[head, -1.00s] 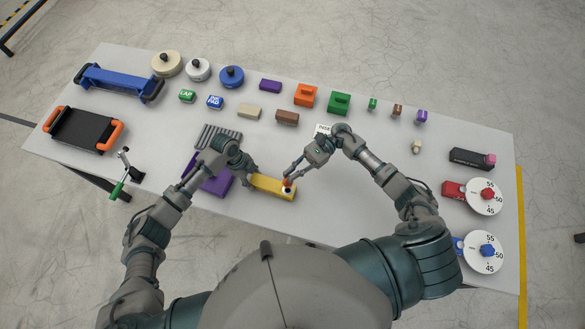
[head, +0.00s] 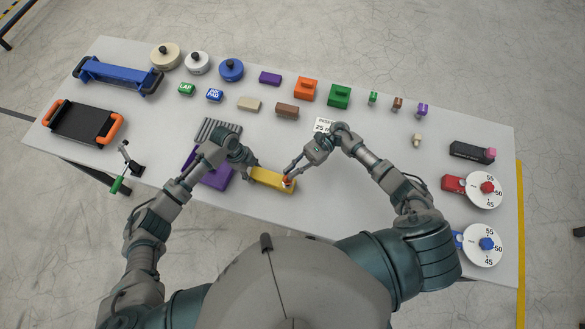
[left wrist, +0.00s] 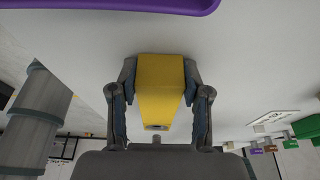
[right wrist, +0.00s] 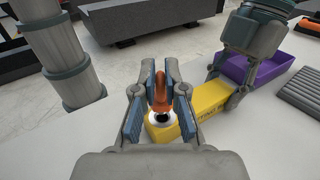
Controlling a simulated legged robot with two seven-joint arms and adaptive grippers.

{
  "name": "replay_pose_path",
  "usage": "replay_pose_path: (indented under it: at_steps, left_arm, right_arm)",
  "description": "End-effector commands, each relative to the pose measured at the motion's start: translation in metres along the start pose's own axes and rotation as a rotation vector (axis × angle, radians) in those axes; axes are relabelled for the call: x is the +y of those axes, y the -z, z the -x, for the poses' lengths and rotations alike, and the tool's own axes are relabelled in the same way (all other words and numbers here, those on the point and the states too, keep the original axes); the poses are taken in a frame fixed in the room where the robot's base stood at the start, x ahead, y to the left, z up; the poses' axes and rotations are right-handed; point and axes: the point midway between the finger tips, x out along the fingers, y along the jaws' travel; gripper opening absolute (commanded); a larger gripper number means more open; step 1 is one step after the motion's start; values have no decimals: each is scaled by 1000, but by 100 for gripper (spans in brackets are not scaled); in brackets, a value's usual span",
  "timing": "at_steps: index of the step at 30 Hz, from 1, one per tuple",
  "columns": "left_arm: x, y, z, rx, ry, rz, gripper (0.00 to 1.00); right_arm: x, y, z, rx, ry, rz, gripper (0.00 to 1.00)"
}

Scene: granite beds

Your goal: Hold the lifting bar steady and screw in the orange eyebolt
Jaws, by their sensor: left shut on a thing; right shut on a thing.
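The yellow lifting bar (head: 268,179) lies on the grey table near its front edge. My left gripper (head: 251,174) is shut on the bar's left part; in the left wrist view the bar (left wrist: 160,85) sits between both fingers. The orange eyebolt (head: 287,181) stands upright at the bar's right end. My right gripper (head: 289,174) is shut on it. In the right wrist view the eyebolt (right wrist: 160,92) is between the fingertips, above a white and dark ring on the bar's end (right wrist: 165,130). How deep its thread sits is hidden.
A purple tray (head: 214,178) and a grey ribbed block (head: 218,131) lie left of the bar. A white card (head: 323,126) lies behind my right gripper. Dials (head: 485,190) stand at the right edge. Coloured blocks line the back. The table between the bar and the dials is mostly clear.

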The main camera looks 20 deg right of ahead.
Motion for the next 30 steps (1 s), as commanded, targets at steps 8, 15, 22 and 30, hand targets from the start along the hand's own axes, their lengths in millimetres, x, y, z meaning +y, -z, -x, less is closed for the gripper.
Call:
replay_pose_path:
  at_steps: [8, 15, 22, 30]
  left_arm:
    - [1, 0, -1, -1, -2, 1, 6]
    - [1, 0, -1, -1, -2, 1, 6]
    - [1, 0, -1, -1, -2, 1, 6]
    - [1, 0, -1, -1, -2, 1, 6]
  right_arm:
    - [0, 0, 0, 0, 0, 0, 0]
    - [0, 0, 0, 0, 0, 0, 0]
    - [0, 4, 0, 0, 1, 0, 0]
    - [0, 10, 0, 0, 1, 0, 0]
